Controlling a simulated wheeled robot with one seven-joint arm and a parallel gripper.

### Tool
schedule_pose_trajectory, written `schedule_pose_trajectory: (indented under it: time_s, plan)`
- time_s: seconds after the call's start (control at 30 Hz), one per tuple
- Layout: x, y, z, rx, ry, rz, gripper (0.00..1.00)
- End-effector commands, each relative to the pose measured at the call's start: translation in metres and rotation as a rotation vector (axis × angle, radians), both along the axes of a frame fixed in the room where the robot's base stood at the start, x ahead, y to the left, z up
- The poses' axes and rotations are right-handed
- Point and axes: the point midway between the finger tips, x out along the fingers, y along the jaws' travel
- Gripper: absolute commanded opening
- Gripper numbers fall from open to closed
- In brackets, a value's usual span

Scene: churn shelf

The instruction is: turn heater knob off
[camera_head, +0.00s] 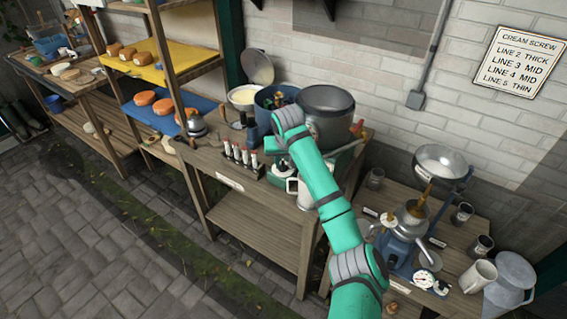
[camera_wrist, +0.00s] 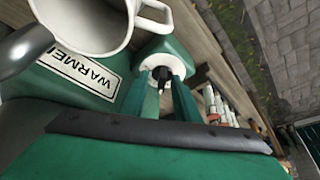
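The green heater (camera_wrist: 60,85) carries a white label that reads "WARMER" in the wrist view. In the head view the green heater (camera_head: 284,172) sits on the wooden bench, partly hidden by my arm. A small dark knob (camera_wrist: 163,76) shows on a pale, rounded green-edged mount. My gripper (camera_wrist: 165,84) has its two teal fingers apart, one on each side of the dark knob. I cannot tell whether they touch it. The knob's pointer and setting are not readable. In the head view my arm hides the fingertips and knob.
A white mug (camera_wrist: 85,22) stands close beside the fingers. A rack of red-and-white tubes (camera_head: 241,158) is at the bench's front left. A large grey pot (camera_head: 327,108) and a blue pot (camera_head: 268,101) stand behind. Open paved floor lies to the left.

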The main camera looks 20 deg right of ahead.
Motion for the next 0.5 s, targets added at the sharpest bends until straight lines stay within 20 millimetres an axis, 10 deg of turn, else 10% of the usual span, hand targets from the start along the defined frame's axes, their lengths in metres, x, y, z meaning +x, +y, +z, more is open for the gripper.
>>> schedule_pose_trajectory:
  time_s: [0.33,0.5]
  plan:
    - [0.0033,0.0053,-0.0041,0.0,0.0,0.008,0.29]
    - [0.0031,0.0048,-0.0039,0.0,0.0,0.007,0.0]
